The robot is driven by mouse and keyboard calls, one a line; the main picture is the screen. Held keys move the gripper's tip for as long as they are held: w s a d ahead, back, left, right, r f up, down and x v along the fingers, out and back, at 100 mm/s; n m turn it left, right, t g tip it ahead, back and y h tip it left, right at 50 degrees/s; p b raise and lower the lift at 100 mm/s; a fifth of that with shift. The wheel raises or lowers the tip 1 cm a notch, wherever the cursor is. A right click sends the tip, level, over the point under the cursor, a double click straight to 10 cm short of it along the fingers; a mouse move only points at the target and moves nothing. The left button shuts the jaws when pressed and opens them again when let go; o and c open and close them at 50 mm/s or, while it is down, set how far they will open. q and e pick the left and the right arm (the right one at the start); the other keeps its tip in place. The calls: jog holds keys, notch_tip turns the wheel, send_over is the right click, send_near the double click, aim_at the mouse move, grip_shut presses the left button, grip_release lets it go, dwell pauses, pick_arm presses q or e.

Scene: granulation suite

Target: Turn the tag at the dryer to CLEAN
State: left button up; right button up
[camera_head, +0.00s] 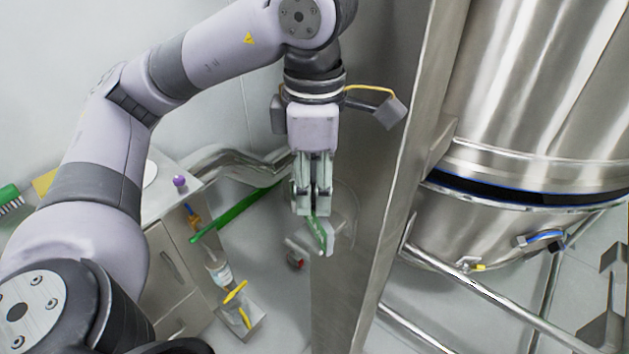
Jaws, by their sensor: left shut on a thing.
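My left gripper (313,208) points down in front of the steel column beside the dryer. It is shut on a small thin green and white piece, which looks like the tag (320,234). The tag sticks out below the fingertips, tilted and seen nearly edge-on, so its wording cannot be read. The dryer (480,225) is the large steel vessel at the right, with a dark band around it. My right gripper is not in view.
A steel column (390,200) stands close to the right of my left gripper. A cabinet (180,280) at the lower left has a purple knob (180,182) on top. A green bar (235,213), a bottle (218,270) and yellow items (238,296) are near it. Steel rails (480,290) run at the lower right.

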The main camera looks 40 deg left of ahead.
pick_arm(q)
jog(key=shift+n, duration=1.1)
jog(key=o, duration=1.2)
jog(key=shift+c, duration=0.2)
notch_tip(320, 180, up, 12)
